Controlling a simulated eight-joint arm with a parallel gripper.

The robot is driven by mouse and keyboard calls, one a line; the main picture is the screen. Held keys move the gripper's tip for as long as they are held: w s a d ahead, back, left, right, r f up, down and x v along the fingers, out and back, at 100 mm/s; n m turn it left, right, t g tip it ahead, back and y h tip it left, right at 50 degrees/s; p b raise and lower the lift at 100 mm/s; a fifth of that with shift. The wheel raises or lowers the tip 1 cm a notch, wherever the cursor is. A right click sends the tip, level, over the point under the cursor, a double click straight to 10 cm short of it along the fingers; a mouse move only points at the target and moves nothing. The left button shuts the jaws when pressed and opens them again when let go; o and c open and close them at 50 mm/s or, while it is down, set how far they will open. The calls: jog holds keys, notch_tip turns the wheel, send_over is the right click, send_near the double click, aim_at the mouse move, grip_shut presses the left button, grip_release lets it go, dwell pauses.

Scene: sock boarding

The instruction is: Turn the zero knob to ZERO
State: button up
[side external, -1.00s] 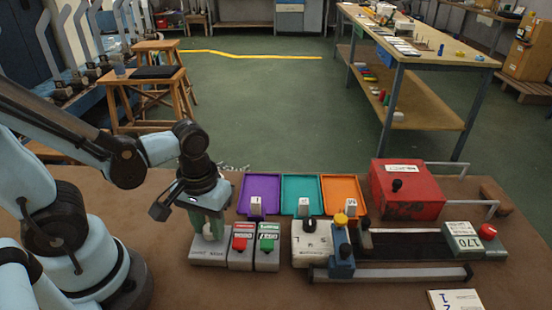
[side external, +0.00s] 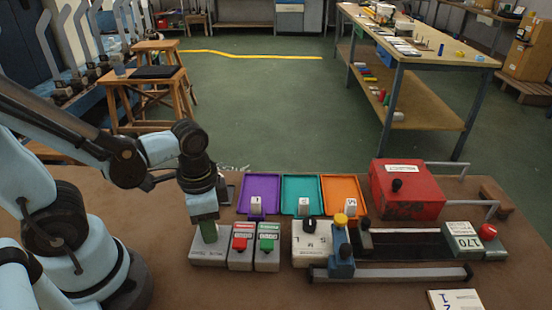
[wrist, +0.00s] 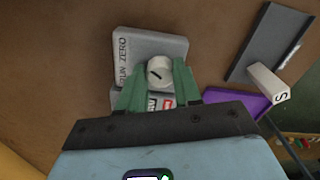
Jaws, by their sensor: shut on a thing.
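The zero knob (wrist: 160,71) is a pale round knob with a short dark mark, on top of a grey box (wrist: 172,43). The box carries the word ZERO and a second, partly readable word along its left edge in the wrist view. In the side external view the grey box (side external: 209,258) stands at the left end of a row, with the knob mostly hidden by the fingers. My gripper (wrist: 160,80) has its green fingers on both sides of the knob, shut on it. It points straight down in the side external view (side external: 208,236). I cannot tell exactly which word the mark faces.
A red-button box (side external: 240,258) and a green-button box (side external: 267,260) stand close on the right. Purple (side external: 244,190), teal (side external: 301,183) and orange (side external: 341,183) trays lie behind. A slide device with a blue block (side external: 341,255) and a red box (side external: 408,200) stand further right.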

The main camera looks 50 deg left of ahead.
jog(key=shift+w+m, duration=0.1)
jog(key=shift+m, duration=1.2)
jog(key=o, duration=1)
jog(key=shift+o, duration=0.2)
jog(key=shift+r, duration=0.15)
notch_tip(320, 180, up, 12)
